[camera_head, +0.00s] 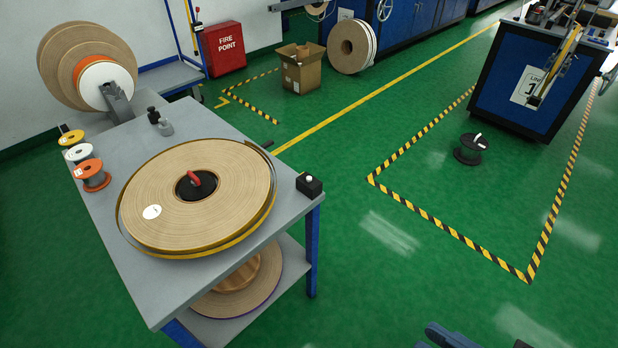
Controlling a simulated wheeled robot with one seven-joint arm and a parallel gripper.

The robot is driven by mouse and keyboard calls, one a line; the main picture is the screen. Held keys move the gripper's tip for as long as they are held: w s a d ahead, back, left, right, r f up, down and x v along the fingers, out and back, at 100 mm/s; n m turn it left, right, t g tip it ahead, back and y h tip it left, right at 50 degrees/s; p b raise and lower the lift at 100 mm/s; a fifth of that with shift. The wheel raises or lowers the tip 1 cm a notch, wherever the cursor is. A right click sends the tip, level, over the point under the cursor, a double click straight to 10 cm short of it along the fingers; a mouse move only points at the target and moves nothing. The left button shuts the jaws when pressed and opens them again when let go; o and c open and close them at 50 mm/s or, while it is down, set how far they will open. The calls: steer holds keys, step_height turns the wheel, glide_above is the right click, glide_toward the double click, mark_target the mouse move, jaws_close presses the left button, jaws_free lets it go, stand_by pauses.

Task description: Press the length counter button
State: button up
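A small black box with a round white button (309,179) on top sits at the right corner of the grey workbench (225,128). I take this for the length counter button. It stands apart from the large tan tape roll (234,172) on the round payoff plate. Part of my arm's end, blue-grey, shows at the bottom edge, cut off by the frame. It is well to the right of the button and nearer to me, touching nothing that I can see. My gripper's fingertips cannot be made out.
Small spools, among them an orange one (91,174), stand along the bench's left edge. More tape rolls (90,65) stand behind it. A lower shelf holds another roll (240,287). A black spool (470,149) lies on the floor at right.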

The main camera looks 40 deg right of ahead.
jaws_close()
stand_by(1.4)
